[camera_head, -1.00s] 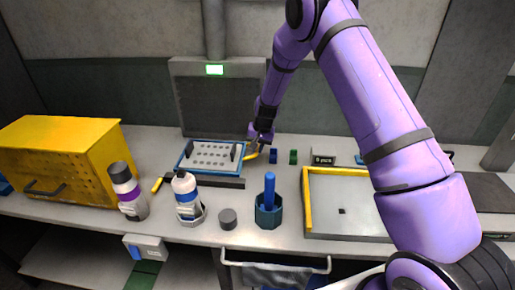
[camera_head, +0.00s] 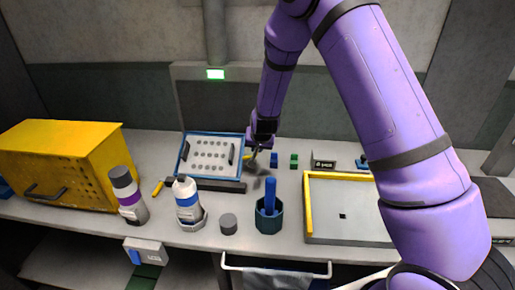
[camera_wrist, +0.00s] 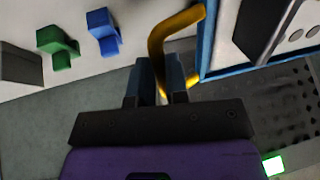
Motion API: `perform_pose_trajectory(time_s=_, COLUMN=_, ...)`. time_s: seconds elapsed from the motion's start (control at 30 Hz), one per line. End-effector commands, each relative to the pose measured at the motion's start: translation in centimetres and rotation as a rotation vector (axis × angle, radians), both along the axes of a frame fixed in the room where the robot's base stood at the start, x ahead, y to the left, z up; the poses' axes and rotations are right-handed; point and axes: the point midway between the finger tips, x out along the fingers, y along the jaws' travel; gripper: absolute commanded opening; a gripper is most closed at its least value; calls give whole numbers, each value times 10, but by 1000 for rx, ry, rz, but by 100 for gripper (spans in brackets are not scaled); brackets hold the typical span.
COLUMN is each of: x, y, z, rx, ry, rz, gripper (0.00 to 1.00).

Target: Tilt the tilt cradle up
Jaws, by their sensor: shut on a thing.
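The tilt cradle (camera_head: 211,171) is a light plate with rows of holes and a blue frame, left of centre at the back of the bench. Its plate leans up at the back over a dark base bar (camera_head: 225,186). A yellow handle (camera_head: 248,157) sticks out from its right side; in the wrist view the bent yellow handle (camera_wrist: 156,50) runs down to my fingers. My gripper (camera_head: 257,147) is at the cradle's right side. The wrist view shows my gripper (camera_wrist: 155,82) shut on the handle. Part of the handle is hidden by the fingers.
Blue (camera_head: 274,159) and green (camera_head: 294,160) blocks stand right of my gripper. A white tray (camera_head: 340,238) with a yellow edge lies further right. Two bottles, a dark puck (camera_head: 228,224) and a blue holder (camera_head: 268,222) stand in front. A yellow box (camera_head: 75,150) is at left.

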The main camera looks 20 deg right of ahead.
Motion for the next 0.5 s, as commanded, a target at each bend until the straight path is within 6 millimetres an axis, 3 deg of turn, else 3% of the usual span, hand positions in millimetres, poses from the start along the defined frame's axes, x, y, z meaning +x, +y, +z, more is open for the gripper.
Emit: perform_pose_trajectory(time_s=0.5, x=-26, y=13, z=18, rx=-95, ry=-233, rz=4, gripper=0)
